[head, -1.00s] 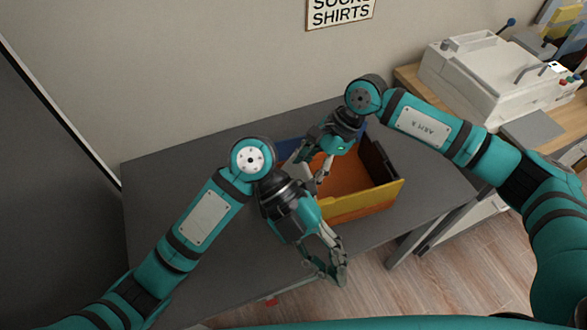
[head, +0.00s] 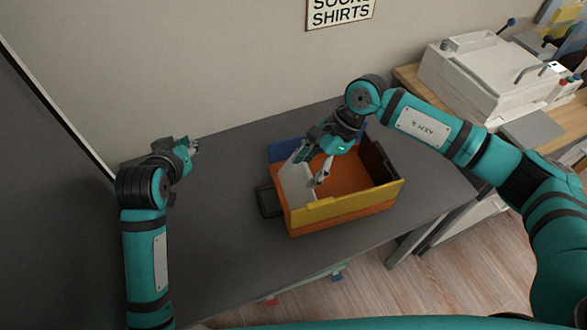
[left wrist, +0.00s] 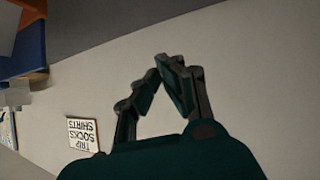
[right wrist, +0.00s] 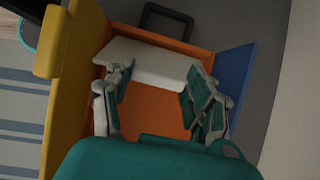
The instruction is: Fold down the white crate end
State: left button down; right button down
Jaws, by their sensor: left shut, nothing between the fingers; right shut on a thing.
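The crate has an orange floor and lower walls (head: 345,212), a yellow front side, a blue back side and a dark right end. Its white end (head: 294,186) is on the left and leans inward over the orange floor; it also shows in the right wrist view (right wrist: 150,60). My right gripper (head: 320,172) is inside the crate at the white end, shut on it; its fingers partly cover the panel in the right wrist view (right wrist: 155,90). My left gripper (head: 194,147) is shut and empty, left of the crate near the wall.
The crate stands on a dark grey table (head: 220,240), with bare top to its left. A black loop handle (head: 265,201) sticks out at the crate's left end. A white machine (head: 490,75) stands on a wooden surface at right. A sign (head: 340,12) hangs on the wall.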

pick_arm(q)
jog(key=s+a+n+y, duration=0.2)
jog(key=a+n+y, duration=0.1)
jog(key=a+n, duration=0.2)
pick_arm(e)
jog(key=shift+s+d+f, duration=0.1)
jog(key=shift+s+f, duration=0.05)
jog(key=shift+f, duration=0.15)
pick_arm(q)
jog(key=s+d+r+n+h, duration=0.1)
jog(key=s+d+h, duration=0.4)
jog(key=d, duration=0.5)
jog(key=s+d+r+h, duration=0.2)
jog(key=s+d+h, duration=0.1)
jog(key=s+d, duration=0.6)
send_over(295, 190)
jog(key=shift+t, duration=0.3)
jog(key=shift+a+f, duration=0.15)
jog(key=shift+f, duration=3)
